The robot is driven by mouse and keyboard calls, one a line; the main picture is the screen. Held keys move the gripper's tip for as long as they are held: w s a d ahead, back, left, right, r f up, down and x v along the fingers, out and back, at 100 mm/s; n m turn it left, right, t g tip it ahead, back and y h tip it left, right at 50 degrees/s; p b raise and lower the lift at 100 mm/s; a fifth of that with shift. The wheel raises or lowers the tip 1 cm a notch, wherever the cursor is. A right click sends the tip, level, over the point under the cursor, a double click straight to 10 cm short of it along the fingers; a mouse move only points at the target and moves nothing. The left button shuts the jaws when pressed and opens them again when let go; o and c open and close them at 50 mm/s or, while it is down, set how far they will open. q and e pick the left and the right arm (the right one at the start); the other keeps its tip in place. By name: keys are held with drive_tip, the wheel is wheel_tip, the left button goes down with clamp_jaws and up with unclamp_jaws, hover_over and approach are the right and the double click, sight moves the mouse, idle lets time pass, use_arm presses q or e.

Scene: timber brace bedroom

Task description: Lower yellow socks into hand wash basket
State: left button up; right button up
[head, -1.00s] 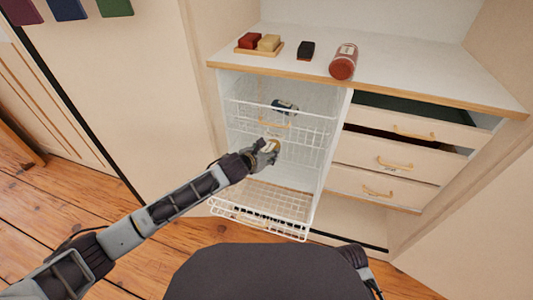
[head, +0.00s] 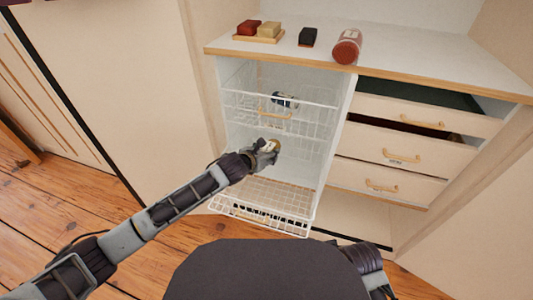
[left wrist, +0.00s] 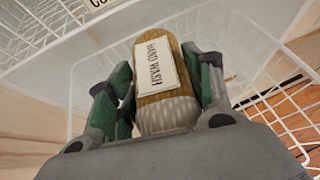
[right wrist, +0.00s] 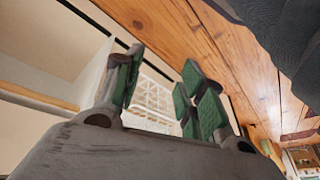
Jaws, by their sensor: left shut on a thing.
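My left gripper (head: 268,154) is shut on the yellow socks (left wrist: 166,85), a mustard roll with a paler ribbed end. A white label on it reads "HAND WASH" in the left wrist view. In the head view the socks (head: 273,146) are at the gripper tip, above the lowest pulled-out white wire basket (head: 262,212), which looks empty. Whether that basket carries a label cannot be read. My right gripper (right wrist: 160,95) is open and empty in the right wrist view, with a white wire basket (right wrist: 150,105) beyond its fingers.
An upper wire basket (head: 245,103) holds a dark rolled item (head: 284,100). Drawers (head: 395,157) are to the right; the top one stands partly open. On the counter are a brush tray (head: 258,38), a black block (head: 308,37) and a reddish bottle (head: 347,46).

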use_arm(q)
drive_tip(key=shift+f+b, duration=0.35)
drive_tip(key=shift+f, duration=0.05)
drive_tip(key=shift+f+b, duration=0.25)
drive_tip(key=shift+b, duration=0.05)
use_arm(e)
drive_tip(key=shift+a+f+y, duration=0.15)
drive_tip(key=shift+a+f, duration=0.05)
drive_tip(key=shift+f, duration=0.5)
drive_tip(key=shift+a+f+y, duration=0.15)
drive_tip(key=shift+a+f, duration=0.05)
drive_tip(key=shift+f, duration=0.5)
drive_tip(key=shift+s+a+f, duration=0.1)
use_arm(q)
drive_tip(key=shift+w+d, duration=0.1)
drive_tip(key=shift+w, duration=0.1)
use_arm(e)
drive_tip(key=shift+r, duration=0.25)
drive_tip(key=shift+r, duration=0.1)
use_arm(q)
drive_tip(key=shift+w+d+p, duration=0.2)
drive_tip(key=shift+w+p, duration=0.15)
drive_tip(key=shift+p, duration=0.15)
use_arm(e)
drive_tip(key=shift+r, duration=0.2)
use_arm(q)
drive_tip(key=shift+f, duration=0.2)
